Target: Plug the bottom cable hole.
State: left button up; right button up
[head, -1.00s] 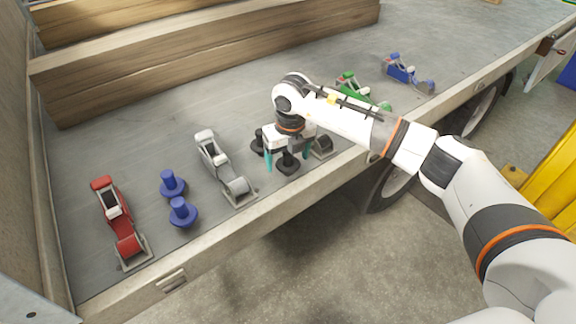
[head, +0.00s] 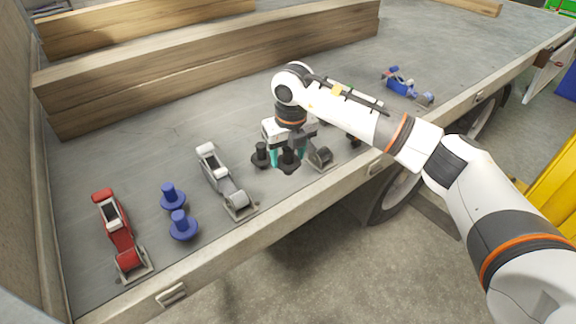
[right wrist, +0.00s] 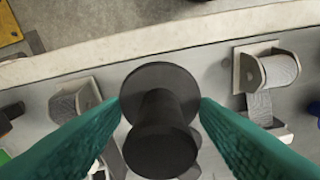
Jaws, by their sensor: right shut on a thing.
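My right gripper (head: 287,158) is shut on a black plug (head: 289,163), a flanged knob, above the front part of the trailer bed. In the right wrist view, the plug (right wrist: 160,120) sits between the teal fingers (right wrist: 160,108). A second black plug (head: 260,156) stands on the bed just left of it. Two blue plugs (head: 171,197) (head: 182,228) stand further left. I cannot make out the bottom cable hole in either view. My left gripper is not in view.
A red ratchet (head: 118,236), a grey ratchet (head: 226,183) and a blue ratchet (head: 406,86) lie along the trailer bed (head: 120,160). Another grey ratchet (head: 320,158) is close to the right of my gripper. Wooden beams (head: 210,67) lie behind. Bare bed lies between beams and ratchets.

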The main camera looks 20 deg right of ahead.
aim_at(288, 169)
notch_tip(288, 169, up, 4)
jog(key=shift+r, duration=0.45)
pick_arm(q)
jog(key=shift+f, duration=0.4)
pick_arm(e)
notch_tip(288, 169, down, 5)
jog(key=shift+f, duration=0.15)
notch_tip(288, 169, down, 4)
jog(key=shift+f, duration=0.1)
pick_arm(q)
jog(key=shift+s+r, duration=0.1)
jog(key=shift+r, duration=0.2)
pick_arm(e)
jog(key=shift+f, duration=0.15)
